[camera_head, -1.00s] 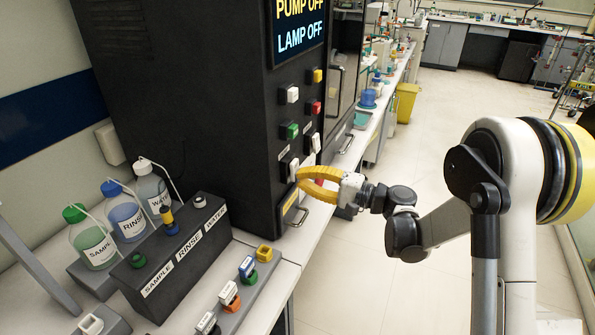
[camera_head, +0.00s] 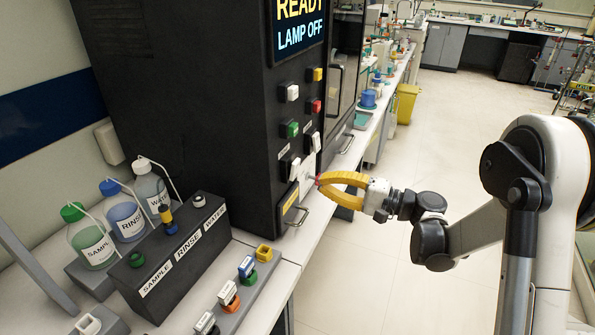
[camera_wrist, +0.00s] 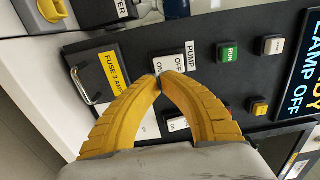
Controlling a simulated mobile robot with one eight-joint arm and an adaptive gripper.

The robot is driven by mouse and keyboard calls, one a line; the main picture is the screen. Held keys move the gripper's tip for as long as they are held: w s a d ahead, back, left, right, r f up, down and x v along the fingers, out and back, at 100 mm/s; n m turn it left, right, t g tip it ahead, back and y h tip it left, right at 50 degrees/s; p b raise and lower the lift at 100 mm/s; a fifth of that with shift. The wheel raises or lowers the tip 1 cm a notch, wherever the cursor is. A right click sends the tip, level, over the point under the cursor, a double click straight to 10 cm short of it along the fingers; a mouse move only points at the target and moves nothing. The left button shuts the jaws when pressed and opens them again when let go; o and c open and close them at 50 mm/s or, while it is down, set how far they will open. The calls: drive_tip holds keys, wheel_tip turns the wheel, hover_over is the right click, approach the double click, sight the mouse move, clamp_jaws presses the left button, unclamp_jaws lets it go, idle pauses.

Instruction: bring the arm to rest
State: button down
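My gripper (camera_head: 320,181) has yellow curved fingers. It is beside the lower part of the black cabinet's (camera_head: 185,90) front panel, with a small gap to the panel in the head view. In the wrist view the fingertips (camera_wrist: 160,74) meet in front of the pump switch (camera_wrist: 174,63), and nothing shows between them. The fingers hide part of that switch and its surroundings. The arm reaches in from the right, bent at its joints. The display (camera_head: 299,25) reads READY and LAMP OFF.
A handle (camera_head: 298,215) sticks out below the panel. Labelled bottles (camera_head: 125,215), a black block (camera_head: 180,255) and a rail of coloured connectors (camera_head: 240,290) stand on the bench to the left. The floor (camera_head: 370,270) right of the bench is open. A yellow bin (camera_head: 406,103) stands farther back.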

drive_tip(key=shift+s+d, duration=0.1)
drive_tip(key=shift+d, duration=0.15)
drive_tip(key=s+d+n+h, duration=0.1)
drive_tip(key=s+d+h, duration=0.4)
drive_tip(key=s, duration=0.4)
drive_tip(key=s+d+n+h, duration=0.1)
drive_tip(key=s+d+h, duration=0.5)
drive_tip(key=s, duration=0.3)
drive_tip(key=s+d+n+t+h, duration=0.1)
drive_tip(key=s+d+n+h, duration=0.1)
drive_tip(key=s+d+h, duration=0.4)
drive_tip(key=s, duration=0.2)
drive_tip(key=shift+s+d+r, duration=0.15)
drive_tip(key=shift+s, duration=0.25)
